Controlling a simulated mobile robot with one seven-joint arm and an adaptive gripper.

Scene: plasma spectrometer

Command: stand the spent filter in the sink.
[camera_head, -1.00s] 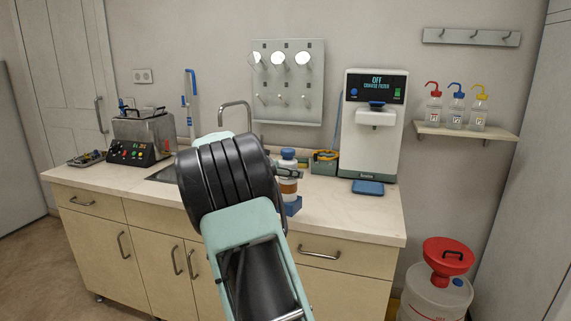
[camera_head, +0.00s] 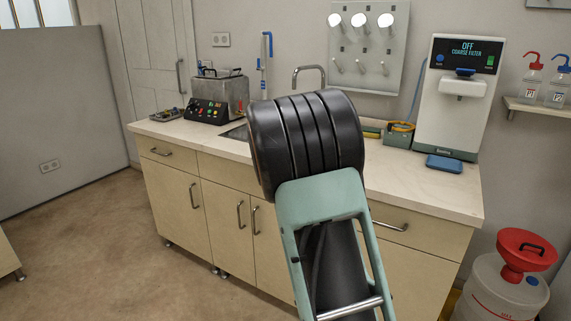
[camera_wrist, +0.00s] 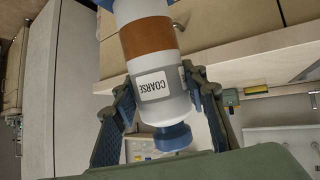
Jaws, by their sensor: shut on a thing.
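The filter (camera_wrist: 155,90) is a white and grey cartridge with a brown band, a label reading COARSE and a blue end cap. In the wrist view my gripper (camera_wrist: 160,92) is shut on it, one finger on each side of its grey part. In the head view my own arm hides the gripper and the filter. The sink (camera_head: 237,133) is set into the worktop, its left corner showing beside my arm. The tap (camera_head: 309,72) rises behind it. The rest of the basin is hidden by my arm.
A heater box with coloured buttons (camera_head: 207,110) stands left of the sink, with a small tray (camera_head: 166,115) beside it. The white dispenser (camera_head: 458,105) and a blue pad (camera_head: 444,164) are at the right. A red funnel (camera_head: 525,250) tops a canister on the floor.

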